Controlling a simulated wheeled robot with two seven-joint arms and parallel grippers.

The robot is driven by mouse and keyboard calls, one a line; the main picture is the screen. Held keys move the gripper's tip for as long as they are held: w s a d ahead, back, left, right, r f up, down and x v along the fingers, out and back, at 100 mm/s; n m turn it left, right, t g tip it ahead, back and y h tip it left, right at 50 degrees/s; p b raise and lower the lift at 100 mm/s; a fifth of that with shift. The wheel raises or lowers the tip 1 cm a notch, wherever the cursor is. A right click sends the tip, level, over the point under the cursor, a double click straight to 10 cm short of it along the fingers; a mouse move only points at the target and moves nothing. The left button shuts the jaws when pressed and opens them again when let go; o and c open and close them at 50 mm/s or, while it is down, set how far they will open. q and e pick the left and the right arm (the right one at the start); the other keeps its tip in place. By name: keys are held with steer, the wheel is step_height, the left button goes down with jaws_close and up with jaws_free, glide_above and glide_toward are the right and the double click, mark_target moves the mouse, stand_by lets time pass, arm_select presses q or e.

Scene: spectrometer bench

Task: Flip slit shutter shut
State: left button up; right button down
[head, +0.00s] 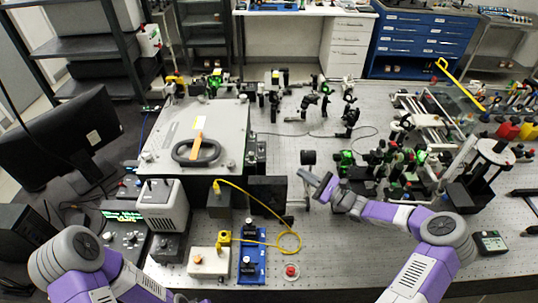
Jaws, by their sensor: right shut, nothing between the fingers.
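My right gripper (309,180) is shut and empty, reaching in from the right over the perforated bench. Its tips are beside a black upright panel (267,194) and just below a dark round part on a post (308,157). I cannot tell whether it touches either. The slit shutter is too small for me to pick out, so its position cannot be told. My left arm is at the lower left; its gripper is out of view.
A large grey box (220,135) with a black handle stands left of the panel. A yellow cable (285,207) loops in front. Several optics crowd the bench right of my gripper. A dark monitor (65,140) stands at the far left. The bench's front middle has free room.

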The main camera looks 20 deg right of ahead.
mark_target(261, 148)
steer(key=x, duration=1.4)
steer(key=shift+p, duration=0.4)
steer(key=shift+r+m+h+p, duration=0.2)
steer(key=shift+m+h+p, duration=0.15)
steer(key=shift+p, duration=0.35)
